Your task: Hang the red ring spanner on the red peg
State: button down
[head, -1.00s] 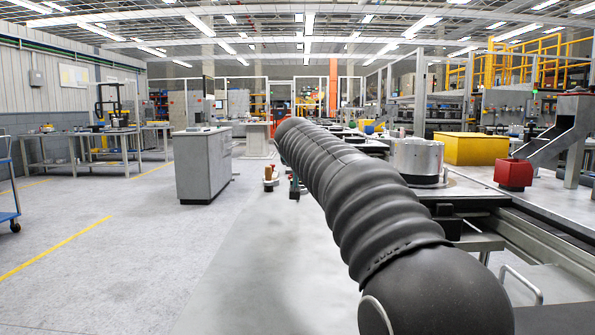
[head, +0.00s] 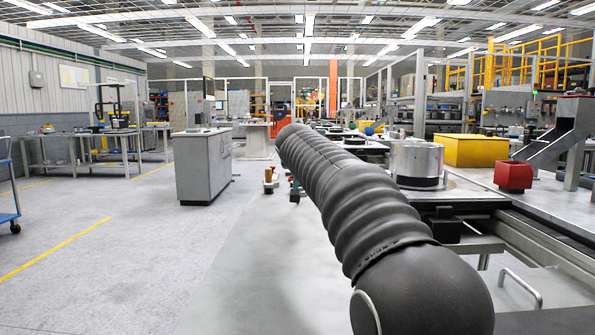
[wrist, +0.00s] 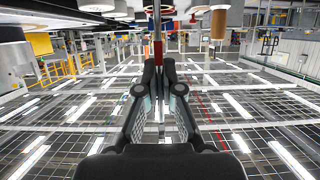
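In the wrist view, which looks upside down, my gripper (wrist: 158,72) has its two fingertips close together on a thin bar. The bar, red near the fingertips and metallic further out, looks like the red ring spanner (wrist: 158,48). Its ring end is not clear. A red shape (wrist: 162,15) shows behind it at the top of the wrist view; I cannot tell whether it is the red peg. In the head view my arm hides the gripper and spanner. Small brown and red upright pieces (head: 268,174) show left of my arm, too small to identify.
A brown cylinder (wrist: 218,26) shows at the wrist view's upper right. In the head view, a grey cabinet (head: 203,168) stands left of my arm. A line to the right carries a metal cylinder (head: 417,160), a yellow box (head: 470,150) and a red block (head: 513,176).

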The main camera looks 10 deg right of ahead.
notch_tip(320, 180, up, 5)
jog(key=shift+f+p, duration=0.2)
jog(key=shift+p, duration=0.4)
jog(key=s+d+r, duration=0.6)
jog(key=d, duration=0.4)
jog(key=shift+r, duration=0.2)
dwell(0.9)
